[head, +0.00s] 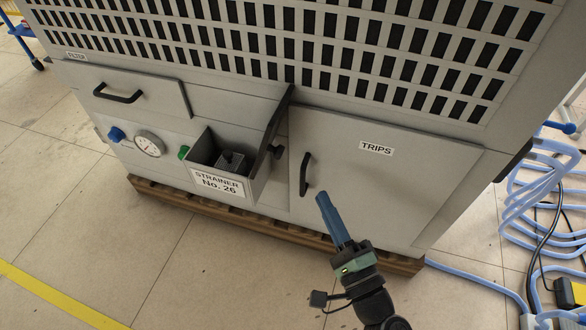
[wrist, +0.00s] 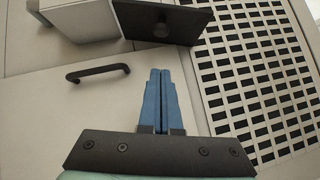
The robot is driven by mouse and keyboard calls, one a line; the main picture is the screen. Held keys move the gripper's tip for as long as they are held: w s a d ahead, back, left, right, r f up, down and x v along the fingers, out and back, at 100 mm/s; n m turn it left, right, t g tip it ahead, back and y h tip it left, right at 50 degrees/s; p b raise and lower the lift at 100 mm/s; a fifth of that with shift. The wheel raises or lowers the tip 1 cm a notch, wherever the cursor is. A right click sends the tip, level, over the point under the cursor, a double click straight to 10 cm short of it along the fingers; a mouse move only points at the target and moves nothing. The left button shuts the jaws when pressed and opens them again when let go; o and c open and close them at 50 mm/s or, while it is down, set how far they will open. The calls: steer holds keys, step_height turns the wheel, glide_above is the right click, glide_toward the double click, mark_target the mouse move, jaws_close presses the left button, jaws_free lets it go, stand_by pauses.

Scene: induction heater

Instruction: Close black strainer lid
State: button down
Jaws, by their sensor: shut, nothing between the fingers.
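The black strainer lid (head: 272,132) stands open, seen nearly edge-on along the right side of the strainer box (head: 256,186). Its round black knob (head: 277,152) faces right. In the wrist view the lid (wrist: 188,24) is at the top, with the knob (wrist: 163,28) toward me. The box holds a dark strainer insert (head: 230,161) and its top is uncovered. My gripper (head: 321,196) has blue fingers pressed together with nothing between them. It is in front of the TRIPS door, right of and below the lid, apart from it. The fingers also show in the wrist view (wrist: 161,74).
The TRIPS door (head: 400,190) has a black handle (head: 305,174) close to my fingertips. Left of the box are a pressure gauge (head: 150,145), a blue knob (head: 116,134) and a green knob (head: 183,152). Blue hoses (head: 535,200) lie at right. Floor in front is clear.

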steer(key=w+a+r+b, duration=0.1)
steer(key=w+a+r, duration=0.1)
steer(key=w+a, duration=0.4)
steer(key=shift+w, duration=0.55)
steer(key=shift+r, duration=0.2)
